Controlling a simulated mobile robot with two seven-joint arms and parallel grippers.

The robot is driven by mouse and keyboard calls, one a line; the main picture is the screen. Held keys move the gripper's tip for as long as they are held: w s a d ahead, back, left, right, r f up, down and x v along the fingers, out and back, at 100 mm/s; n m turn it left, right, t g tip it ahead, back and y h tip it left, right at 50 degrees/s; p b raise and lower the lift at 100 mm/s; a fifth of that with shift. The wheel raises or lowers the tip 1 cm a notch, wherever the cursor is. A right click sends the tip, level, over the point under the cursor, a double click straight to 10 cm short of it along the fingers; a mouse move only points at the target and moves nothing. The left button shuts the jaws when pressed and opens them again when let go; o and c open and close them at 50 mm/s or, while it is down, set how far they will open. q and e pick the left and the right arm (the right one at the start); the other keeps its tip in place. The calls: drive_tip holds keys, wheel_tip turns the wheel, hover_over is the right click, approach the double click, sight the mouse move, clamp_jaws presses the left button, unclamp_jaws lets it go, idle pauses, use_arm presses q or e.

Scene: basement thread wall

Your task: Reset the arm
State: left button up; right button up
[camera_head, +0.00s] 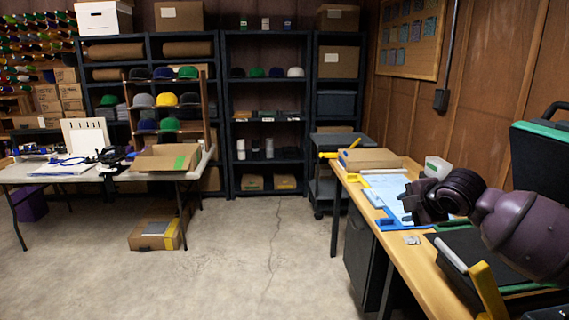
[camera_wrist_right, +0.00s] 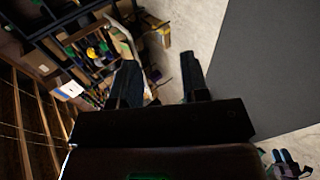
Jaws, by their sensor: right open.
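My right arm (camera_head: 515,232), dark purple, comes in from the right edge of the head view and reaches left over the wooden workbench (camera_head: 427,270). Its dark wrist end hangs above the bench by the blue mat. In the right wrist view my right gripper (camera_wrist_right: 160,82) is open, its two dark fingers apart. I see nothing between them. The fingers are hard to make out in the head view. My left arm and gripper are not in view.
The bench holds a cardboard box (camera_head: 369,159), a blue mat (camera_head: 389,224) and a yellow-and-black item (camera_head: 489,291) near its front. A folding table (camera_head: 30,175) stands left, shelves (camera_head: 266,110) with caps behind. The concrete floor (camera_head: 240,255) between is mostly clear.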

drive_tip(key=s+a+f+m+t+y, duration=0.2)
drive_tip(key=s+a+f+m, duration=0.25)
drive_tip(key=f, duration=0.25)
drive_tip(key=s+a+f+m+t+y, duration=0.1)
drive_tip(key=s+a+f+m+t, duration=0.15)
drive_tip(key=s+f+m, duration=0.4)
drive_tip(key=s+d+f+m+g+h, duration=0.1)
drive_tip(key=s+f+m, duration=0.3)
drive_tip(key=s+f, duration=0.7)
drive_tip(key=s+d+f+m+g+h, duration=0.2)
drive_tip(key=s+d+f+m+h, duration=0.2)
drive_tip(key=s+f, duration=0.7)
drive_tip(key=s, duration=0.7)
drive_tip(key=shift+d+f, duration=0.15)
drive_tip(key=shift+f, duration=0.2)
drive_tip(key=shift+g, duration=0.25)
